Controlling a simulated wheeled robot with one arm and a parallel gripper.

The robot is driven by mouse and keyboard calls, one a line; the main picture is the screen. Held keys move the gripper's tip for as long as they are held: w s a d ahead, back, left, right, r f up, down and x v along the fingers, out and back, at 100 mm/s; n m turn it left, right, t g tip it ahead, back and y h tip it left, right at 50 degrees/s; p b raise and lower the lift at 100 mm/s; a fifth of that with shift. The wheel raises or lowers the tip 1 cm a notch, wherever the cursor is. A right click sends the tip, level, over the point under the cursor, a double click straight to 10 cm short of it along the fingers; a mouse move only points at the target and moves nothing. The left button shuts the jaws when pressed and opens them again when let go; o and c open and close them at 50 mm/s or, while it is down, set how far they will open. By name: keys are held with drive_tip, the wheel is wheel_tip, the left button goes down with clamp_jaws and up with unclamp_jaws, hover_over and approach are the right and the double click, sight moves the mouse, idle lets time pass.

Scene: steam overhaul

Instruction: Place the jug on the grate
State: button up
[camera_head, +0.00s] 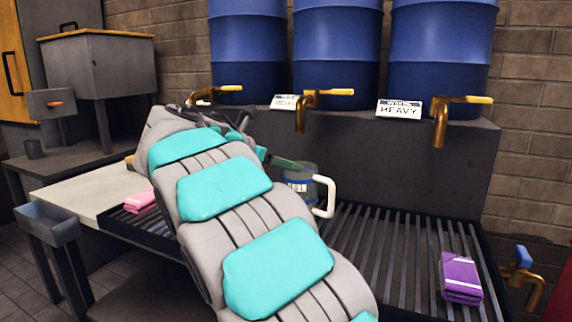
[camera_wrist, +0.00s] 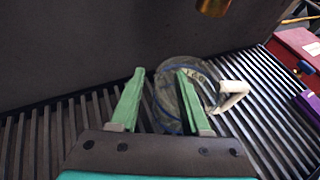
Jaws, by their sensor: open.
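The jug (camera_head: 301,186) is a clear, upright vessel with a blue band and a white handle (camera_head: 325,197) on its right side. In the head view it stands at the grate, partly hidden behind my arm. The wrist view shows the jug (camera_wrist: 170,102) over the grate's bars. The grate (camera_head: 375,240) is a dark rack of parallel metal bars below the barrels. My gripper (camera_wrist: 160,75) has green fingers and is open. One finger overlaps the jug in the wrist view and the other is left of it. I cannot tell whether they touch it.
Blue barrels (camera_head: 428,50) with brass taps (camera_head: 440,125) stand on a ledge behind the grate. A purple packet (camera_head: 460,277) lies on the grate's right part, and a pink cloth (camera_head: 141,201) lies at its left. The bars between jug and purple packet are clear.

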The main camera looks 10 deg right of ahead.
drive_tip(key=p+v, duration=0.1)
drive_tip(key=v, duration=1.1)
